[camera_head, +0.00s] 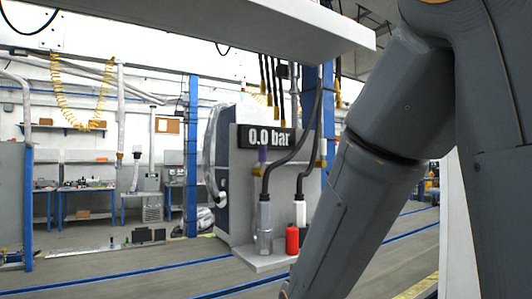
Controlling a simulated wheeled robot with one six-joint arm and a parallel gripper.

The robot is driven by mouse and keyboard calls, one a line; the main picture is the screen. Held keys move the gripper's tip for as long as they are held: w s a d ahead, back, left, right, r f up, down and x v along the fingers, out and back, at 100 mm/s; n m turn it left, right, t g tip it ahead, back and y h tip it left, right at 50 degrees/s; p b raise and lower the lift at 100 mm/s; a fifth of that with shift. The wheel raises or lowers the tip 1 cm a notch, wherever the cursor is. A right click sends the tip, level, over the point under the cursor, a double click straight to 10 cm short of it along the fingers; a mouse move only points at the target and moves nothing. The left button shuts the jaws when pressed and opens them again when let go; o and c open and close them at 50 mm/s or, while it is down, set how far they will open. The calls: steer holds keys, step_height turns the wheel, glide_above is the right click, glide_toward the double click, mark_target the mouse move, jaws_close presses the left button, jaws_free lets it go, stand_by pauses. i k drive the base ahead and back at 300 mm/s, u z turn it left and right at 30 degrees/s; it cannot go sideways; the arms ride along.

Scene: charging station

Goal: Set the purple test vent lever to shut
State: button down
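A small purple piece (262,156), which looks like the purple test vent lever, shows on the front of the grey charging station (245,190), just under its display (266,138). The display reads "0.0 bar". The purple piece looks upright, but it is small and a dark hose runs close to its right, so its exact setting is hard to tell. My arm crosses the right side of the view and runs down past the bottom edge. My gripper is out of view.
Two nozzles with dark hoses hang on the station, a grey one (264,217) and a white-tipped one (300,212). A red cylinder (292,239) stands on the station's base shelf (262,262). Open floor (130,275) with blue lines lies to the left. A grey panel (250,22) overhangs above.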

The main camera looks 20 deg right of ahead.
mark_target(263, 153)
steer(key=z, duration=0.75)
steer(key=k, duration=0.35)
steer(key=u, duration=0.65)
